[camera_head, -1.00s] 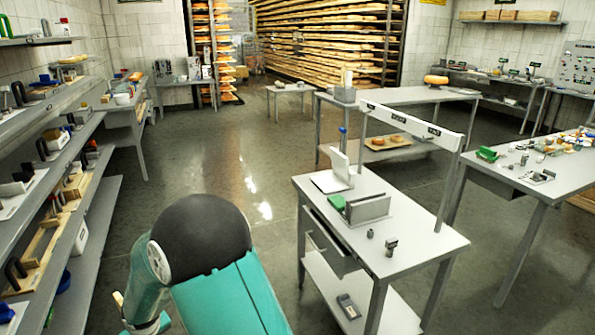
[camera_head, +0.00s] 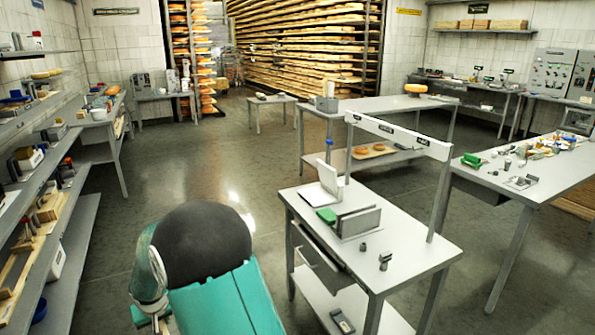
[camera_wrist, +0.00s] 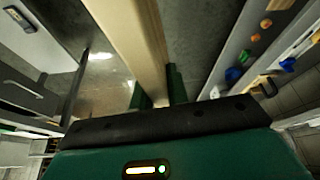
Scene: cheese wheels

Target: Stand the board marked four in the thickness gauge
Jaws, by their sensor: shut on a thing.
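My gripper (camera_wrist: 156,96) shows in the wrist view with its green fingers shut on a long pale wooden board (camera_wrist: 128,38). The board runs from between the fingers to the top edge of the picture. No number can be read on it. In the head view my arm hides most of the gripper. A grey slotted stand (camera_head: 357,221) with upright plates is on the near small table (camera_head: 410,250). It may be the thickness gauge, but I cannot tell for sure. A pale upright plate (camera_head: 328,177) stands behind it, and a green block lies beside it.
Two small metal parts (camera_head: 384,261) lie near the table's front. A raised sign bar (camera_head: 398,134) spans its back right side. Loaded shelves (camera_head: 60,220) line the left, and a cluttered bench (camera_head: 530,180) stands right. The floor between shelves and table is open.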

